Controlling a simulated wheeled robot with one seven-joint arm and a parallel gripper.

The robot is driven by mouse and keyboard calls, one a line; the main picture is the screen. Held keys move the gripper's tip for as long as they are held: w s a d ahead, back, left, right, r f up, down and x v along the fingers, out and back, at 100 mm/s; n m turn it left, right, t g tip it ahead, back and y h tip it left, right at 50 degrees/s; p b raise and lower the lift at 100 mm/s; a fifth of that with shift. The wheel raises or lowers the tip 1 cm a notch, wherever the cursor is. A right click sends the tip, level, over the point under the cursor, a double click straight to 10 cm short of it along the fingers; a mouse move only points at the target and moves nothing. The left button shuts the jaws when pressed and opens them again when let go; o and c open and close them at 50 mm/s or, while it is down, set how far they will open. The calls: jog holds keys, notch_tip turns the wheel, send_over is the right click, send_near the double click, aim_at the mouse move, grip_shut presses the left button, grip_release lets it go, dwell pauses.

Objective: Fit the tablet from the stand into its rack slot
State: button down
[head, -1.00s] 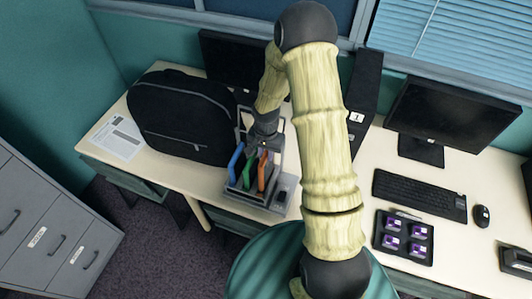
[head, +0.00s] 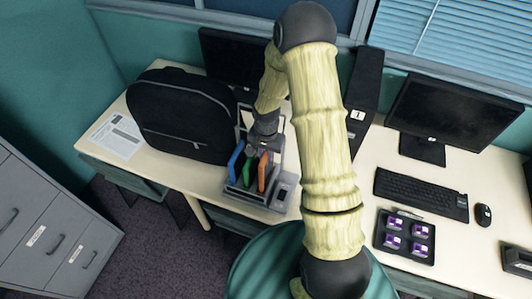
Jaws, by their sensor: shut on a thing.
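A dark grey rack (head: 246,196) stands near the front edge of the desk. Upright in it are a blue slab (head: 235,163), a green slab (head: 249,173) and an orange slab (head: 263,172). My gripper (head: 263,148) points down over the rack, just above the green and orange slabs. It is shut on a thin thing, which I take to be the tablet. The arm and the fingers hide most of it, and I cannot tell how deep it sits in a slot. A pale panel in a dark frame (head: 245,115) shows behind the gripper.
A black backpack (head: 182,115) stands close left of the rack. A monitor (head: 232,60) and a black computer tower (head: 362,100) stand behind. To the right are a keyboard (head: 420,194), a mouse (head: 483,215) and a tray with purple items (head: 381,240).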

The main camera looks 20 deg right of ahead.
jog(key=shift+f+b, duration=1.9)
jog(key=shift+f, duration=0.55)
dwell(0.6)
dwell(0.4)
jog(key=c, duration=1.3)
grip_release()
jog(key=shift+o, duration=0.2)
jog(key=shift+s, duration=0.1)
jog(key=shift+r, duration=0.15)
jog(key=shift+r+p, duration=2.45)
jog(key=shift+r, duration=0.9)
